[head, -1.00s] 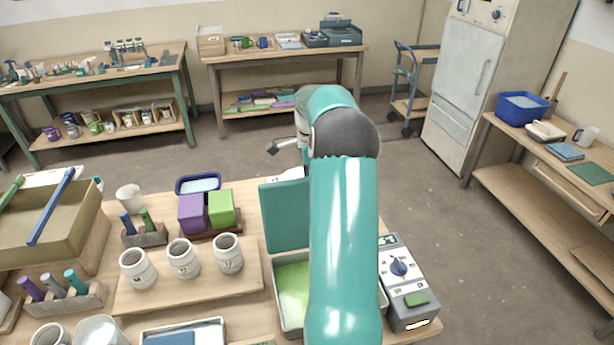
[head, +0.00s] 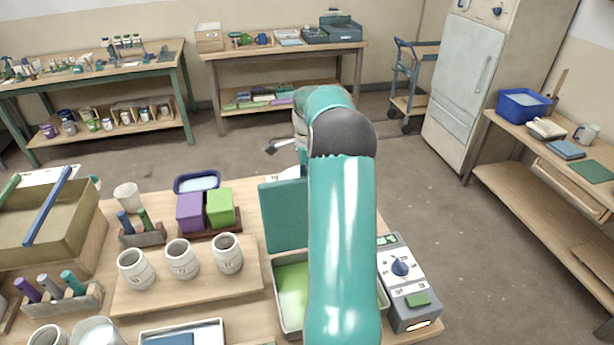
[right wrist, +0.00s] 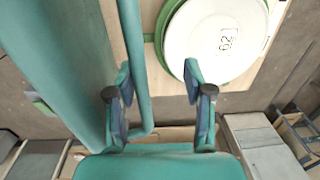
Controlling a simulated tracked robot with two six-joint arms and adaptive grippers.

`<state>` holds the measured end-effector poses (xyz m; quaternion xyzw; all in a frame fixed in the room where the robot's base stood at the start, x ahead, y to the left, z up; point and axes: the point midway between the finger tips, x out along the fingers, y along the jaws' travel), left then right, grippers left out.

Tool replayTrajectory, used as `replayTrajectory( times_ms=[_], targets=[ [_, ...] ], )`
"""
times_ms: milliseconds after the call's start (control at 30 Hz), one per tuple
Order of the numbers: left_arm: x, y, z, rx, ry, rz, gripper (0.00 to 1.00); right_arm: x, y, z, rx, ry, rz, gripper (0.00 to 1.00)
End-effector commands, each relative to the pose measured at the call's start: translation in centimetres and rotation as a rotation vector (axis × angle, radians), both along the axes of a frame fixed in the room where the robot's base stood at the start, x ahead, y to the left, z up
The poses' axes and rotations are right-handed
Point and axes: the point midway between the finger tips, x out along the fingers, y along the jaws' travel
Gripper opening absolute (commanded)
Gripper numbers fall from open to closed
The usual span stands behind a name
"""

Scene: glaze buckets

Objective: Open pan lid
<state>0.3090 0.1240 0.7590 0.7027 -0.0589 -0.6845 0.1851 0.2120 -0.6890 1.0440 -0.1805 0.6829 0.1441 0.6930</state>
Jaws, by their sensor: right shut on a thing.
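The pan is a grey open tray (head: 281,323) with bright green inside, at the front of the table in the head view, partly hidden behind my right arm. Its teal lid (head: 285,222) stands upright at the pan's far side, its right part hidden by the arm. In the right wrist view the lid (right wrist: 60,60) is a large teal panel on the left, with its rim reaching between the fingers. My right gripper (right wrist: 160,88) is shut on the lid; its fingers show some way apart. The arm hides it in the head view. My left gripper is in neither view.
A grey control box (head: 405,290) with a blue dial stands right of the pan. Purple (head: 190,212) and green (head: 220,207) blocks and several white cups (head: 182,259) stand to the left. A white disc with a green rim (right wrist: 212,45) lies close by the right gripper.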

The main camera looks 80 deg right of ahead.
Motion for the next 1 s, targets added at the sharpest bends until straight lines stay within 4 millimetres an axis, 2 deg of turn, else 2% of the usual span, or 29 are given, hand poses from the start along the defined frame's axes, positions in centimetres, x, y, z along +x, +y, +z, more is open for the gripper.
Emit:
replayTrajectory(
  times_ms=[33,267,433,800,1000],
  targets=[
    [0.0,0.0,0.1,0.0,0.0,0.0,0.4,0.1,-0.5,0.6,-0.022,-0.009,-0.001,0.39],
    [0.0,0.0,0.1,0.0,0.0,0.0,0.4,0.1,-0.5,0.7,-0.024,-0.009,-0.001,0.39],
    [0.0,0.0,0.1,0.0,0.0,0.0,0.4,0.1,-0.5,1.9,-0.025,-0.009,-0.001,0.39],
    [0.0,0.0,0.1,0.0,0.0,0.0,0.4,0.1,0.2,8.6,-0.018,-0.007,0.0,0.39],
    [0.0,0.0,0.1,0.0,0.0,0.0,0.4,0.0,0.5,11.3,-0.009,-0.004,0.0,0.39]
  ],
)
